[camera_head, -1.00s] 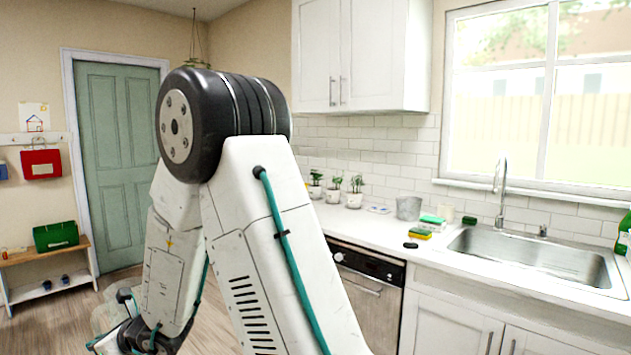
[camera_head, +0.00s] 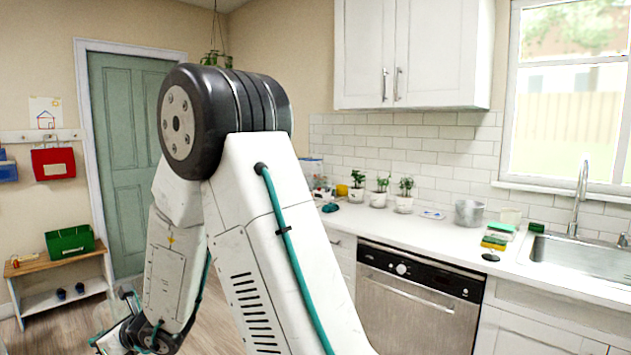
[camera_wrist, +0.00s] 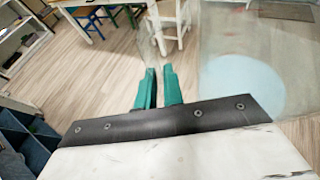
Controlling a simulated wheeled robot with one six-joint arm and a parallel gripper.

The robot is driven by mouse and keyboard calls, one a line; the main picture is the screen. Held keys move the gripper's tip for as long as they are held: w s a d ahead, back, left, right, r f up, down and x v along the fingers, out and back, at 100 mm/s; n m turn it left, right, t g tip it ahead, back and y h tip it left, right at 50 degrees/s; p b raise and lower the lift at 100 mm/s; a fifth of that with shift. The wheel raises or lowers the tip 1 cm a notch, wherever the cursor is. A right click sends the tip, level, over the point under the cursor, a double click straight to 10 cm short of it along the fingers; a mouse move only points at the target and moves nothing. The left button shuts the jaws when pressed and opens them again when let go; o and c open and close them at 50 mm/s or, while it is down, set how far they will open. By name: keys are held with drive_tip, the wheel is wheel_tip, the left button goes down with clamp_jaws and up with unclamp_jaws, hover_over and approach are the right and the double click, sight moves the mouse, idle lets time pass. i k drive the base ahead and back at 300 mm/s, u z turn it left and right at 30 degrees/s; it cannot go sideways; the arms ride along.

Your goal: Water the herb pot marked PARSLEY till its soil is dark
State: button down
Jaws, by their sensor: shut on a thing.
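Three small white pots with green herbs stand in a row on the counter by the tiled wall: a left pot (camera_head: 356,195), a middle pot (camera_head: 378,200) and a right pot (camera_head: 404,205). Any marks on them are too small to read, so I cannot tell which is PARSLEY. My gripper (camera_wrist: 160,82) has its teal fingers close together on a clear, see-through vessel (camera_wrist: 240,85), seemingly a jug with pale blue water.
A dishwasher (camera_head: 415,300) is below. A low bench (camera_head: 65,262) stands left by the green door (camera_head: 125,150). The wrist view shows wooden floor, a table and chairs.

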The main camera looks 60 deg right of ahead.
sight(404, 202)
drive_tip(key=i, duration=1.15)
drive_tip(key=z, duration=1.65)
